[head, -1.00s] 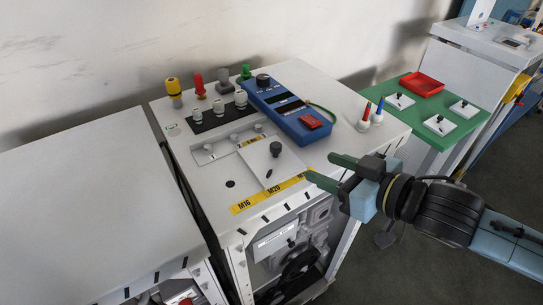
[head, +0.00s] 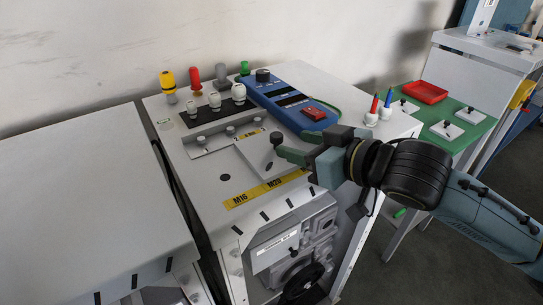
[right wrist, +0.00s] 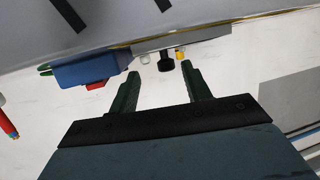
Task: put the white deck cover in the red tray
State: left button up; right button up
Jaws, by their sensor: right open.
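The white deck cover (head: 254,156) is a flat plate with a black knob (head: 276,138), lying on the dispenser's top deck. Its right part is hidden by my right gripper. My right gripper (head: 291,144) is open, its green fingers level with the knob and close to it. In the right wrist view, the black knob (right wrist: 166,64) shows just beyond and between the two open fingertips (right wrist: 159,80); it is not gripped. The red tray (head: 424,92) sits empty on the green table at the right. My left gripper is not in view.
A blue device (head: 290,102) lies behind the cover. White, grey, yellow, red and green knobbed pieces stand at the back left. White holders with red and blue pens (head: 378,114) stand right. The green table (head: 462,140) also carries white plates with black knobs.

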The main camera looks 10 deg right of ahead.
aim_at(281, 138)
jog(key=x, duration=0.4)
jog(key=r+p+x, duration=0.1)
jog(key=shift+w+a+f, duration=0.1)
jog(key=shift+w+a, duration=0.15)
jog(key=shift+a, duration=0.4)
grip_shut()
